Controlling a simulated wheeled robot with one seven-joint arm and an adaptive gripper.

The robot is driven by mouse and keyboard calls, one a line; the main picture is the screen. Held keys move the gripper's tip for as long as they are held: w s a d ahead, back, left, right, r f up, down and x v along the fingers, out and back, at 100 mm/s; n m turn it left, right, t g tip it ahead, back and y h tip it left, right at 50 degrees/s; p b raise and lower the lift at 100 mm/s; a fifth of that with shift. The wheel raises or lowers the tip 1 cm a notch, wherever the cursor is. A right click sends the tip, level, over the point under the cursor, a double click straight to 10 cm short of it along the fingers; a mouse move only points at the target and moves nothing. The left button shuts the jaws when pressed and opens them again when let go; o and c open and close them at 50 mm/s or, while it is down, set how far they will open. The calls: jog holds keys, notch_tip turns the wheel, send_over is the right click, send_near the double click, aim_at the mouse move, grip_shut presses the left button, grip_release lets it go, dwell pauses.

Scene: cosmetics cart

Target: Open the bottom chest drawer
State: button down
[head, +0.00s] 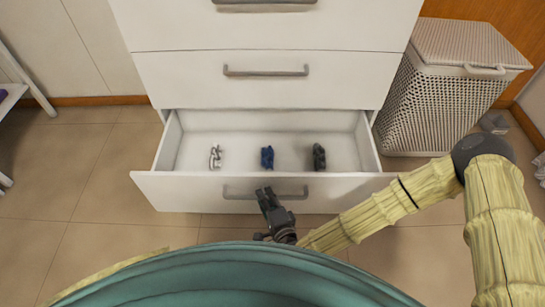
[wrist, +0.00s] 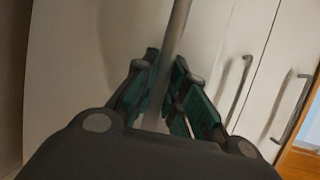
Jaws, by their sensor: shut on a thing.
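The white chest's bottom drawer (head: 255,194) is pulled out, and its inside shows in the head view. A grey bar handle (head: 235,194) runs across its front. My gripper (head: 268,196) is at the middle of this handle, shut on it. In the wrist view the handle (wrist: 178,25) passes between the fingers of my gripper (wrist: 165,95). Inside the drawer stand three small objects: a white one (head: 215,157), a blue one (head: 267,157) and a dark grey one (head: 319,157).
The drawer above (head: 266,80) is closed. A white laundry basket (head: 440,100) with a lid stands right of the chest. The tiled floor (head: 105,220) left of the drawer is clear. White furniture legs (head: 28,75) show at the far left.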

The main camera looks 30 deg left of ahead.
jog(key=c, duration=1.7)
grip_release()
jog(key=shift+d, duration=0.1)
jog(key=v, duration=1.2)
